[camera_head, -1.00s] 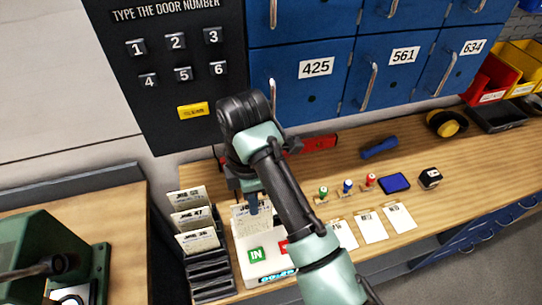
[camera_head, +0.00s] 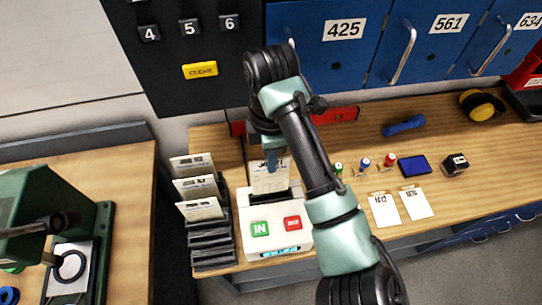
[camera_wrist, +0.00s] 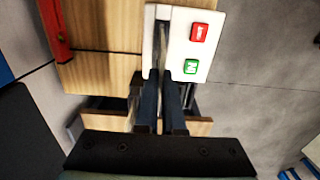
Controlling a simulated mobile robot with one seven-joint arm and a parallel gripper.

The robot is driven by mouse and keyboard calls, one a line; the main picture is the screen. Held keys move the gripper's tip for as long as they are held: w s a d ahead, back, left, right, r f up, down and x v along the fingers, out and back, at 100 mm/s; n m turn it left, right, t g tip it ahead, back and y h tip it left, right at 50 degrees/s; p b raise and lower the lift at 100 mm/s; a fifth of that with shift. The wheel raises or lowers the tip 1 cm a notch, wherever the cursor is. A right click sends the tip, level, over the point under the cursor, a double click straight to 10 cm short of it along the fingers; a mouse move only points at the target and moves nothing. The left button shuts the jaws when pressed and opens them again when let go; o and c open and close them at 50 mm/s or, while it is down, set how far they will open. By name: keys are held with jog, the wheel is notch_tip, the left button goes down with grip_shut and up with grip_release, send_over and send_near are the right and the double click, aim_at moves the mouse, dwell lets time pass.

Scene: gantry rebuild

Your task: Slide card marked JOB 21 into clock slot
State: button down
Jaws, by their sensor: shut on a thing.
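My gripper (camera_head: 271,160) is shut on a pale printed card (camera_head: 268,179), held upright; its lettering is partly covered by the fingers. The card is at the back of the white time clock (camera_head: 276,242), at the dark slot (camera_head: 274,196). I cannot tell whether its lower edge is inside the slot. The clock has a green IN button, a red button and a lit blue display. In the wrist view, my gripper's two fingers (camera_wrist: 162,100) point at the clock (camera_wrist: 185,45), lined up with its dark slot (camera_wrist: 160,42); the card is hard to make out there.
A dark rack (camera_head: 212,240) with three cards stands close left of the clock. Two cards (camera_head: 400,206) lie on the bench to the right, before stamps, a blue ink pad (camera_head: 414,165) and a black block (camera_head: 454,164). A red tool (camera_head: 335,115) lies behind.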

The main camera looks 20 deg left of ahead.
aim_at(271, 176)
jog(key=shift+f+b, duration=2.25)
jog(key=shift+f, duration=1.1)
jog(key=c, duration=1)
grip_release()
jog(key=shift+o, duration=0.2)
jog(key=shift+r, duration=0.1)
notch_tip(271, 176, up, 13)
jog(key=shift+f+p, duration=0.1)
jog(key=shift+p, duration=0.25)
jog(key=shift+s+f, duration=0.1)
